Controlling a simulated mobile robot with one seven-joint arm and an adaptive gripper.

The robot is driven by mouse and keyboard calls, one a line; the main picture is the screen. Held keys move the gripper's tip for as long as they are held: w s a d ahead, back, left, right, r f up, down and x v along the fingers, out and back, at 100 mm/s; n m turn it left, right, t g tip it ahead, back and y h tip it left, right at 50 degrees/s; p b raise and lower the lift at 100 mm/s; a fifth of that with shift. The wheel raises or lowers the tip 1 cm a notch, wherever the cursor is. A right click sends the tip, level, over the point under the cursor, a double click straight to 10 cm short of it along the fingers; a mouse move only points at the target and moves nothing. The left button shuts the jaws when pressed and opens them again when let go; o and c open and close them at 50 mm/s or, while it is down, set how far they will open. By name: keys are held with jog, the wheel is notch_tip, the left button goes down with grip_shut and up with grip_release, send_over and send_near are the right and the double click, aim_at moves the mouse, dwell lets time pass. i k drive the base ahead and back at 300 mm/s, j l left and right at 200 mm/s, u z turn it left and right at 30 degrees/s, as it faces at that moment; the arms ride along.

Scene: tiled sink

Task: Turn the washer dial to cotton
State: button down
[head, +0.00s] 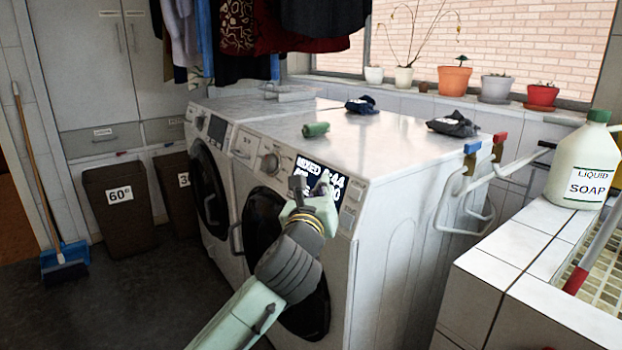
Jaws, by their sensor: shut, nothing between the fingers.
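The near washer (370,160) is white, with a round dark door on its front. Its round silvery dial (270,163) sits on the front panel, left of a lit dark display (336,181). The display reads "MIXED" with "44" at the end of its top line, and my gripper hides part of it. My gripper (311,184) is shut and empty, in front of the display and to the right of the dial. It looks apart from the dial. The dial's pointer and markings are too small to read.
A second washer (210,130) stands to the left. A green roll (315,129) and dark cloths (453,124) lie on top. A metal rack (470,185) is at the near washer's right side. A soap bottle (583,165) stands on the tiled counter (500,262).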

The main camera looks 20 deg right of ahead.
aim_at(270, 162)
jog(key=i+j, duration=0.15)
jog(key=i, duration=0.25)
jog(key=i+j, duration=0.2)
jog(key=i, duration=0.15)
jog(key=i+j, duration=0.15)
jog(key=i, duration=0.25)
